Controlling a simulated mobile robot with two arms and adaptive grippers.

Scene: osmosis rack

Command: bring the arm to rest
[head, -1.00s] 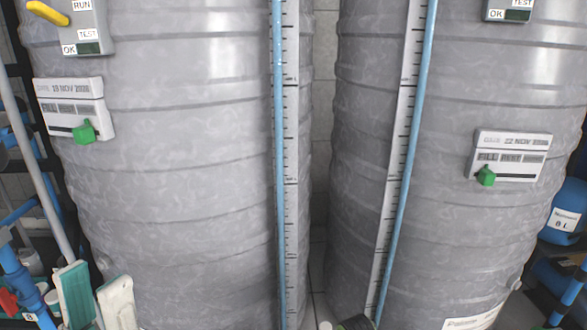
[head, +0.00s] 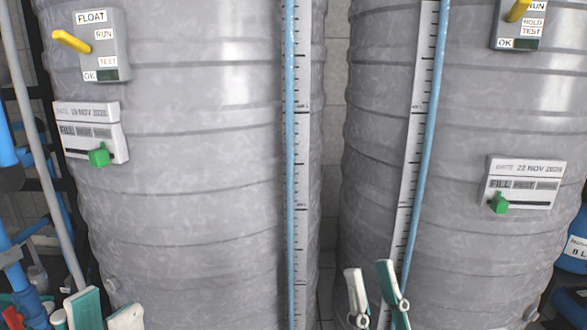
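My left gripper (head: 106,308) is at the lower left edge, in front of the left tank. Its two teal and white fingers are apart with nothing between them. My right gripper (head: 374,292) is at the bottom, right of centre, in front of the right tank's lower left side. Its fingers point up, with a gap and nothing seen between them. Both arms are mostly below the picture.
Two grey ribbed tanks, left (head: 190,180) and right (head: 470,120), fill the view. Each has a scale and blue tube. A float switch box (head: 105,47) and date panel (head: 90,133) are on the left tank; a similar panel (head: 523,183) is on the right.

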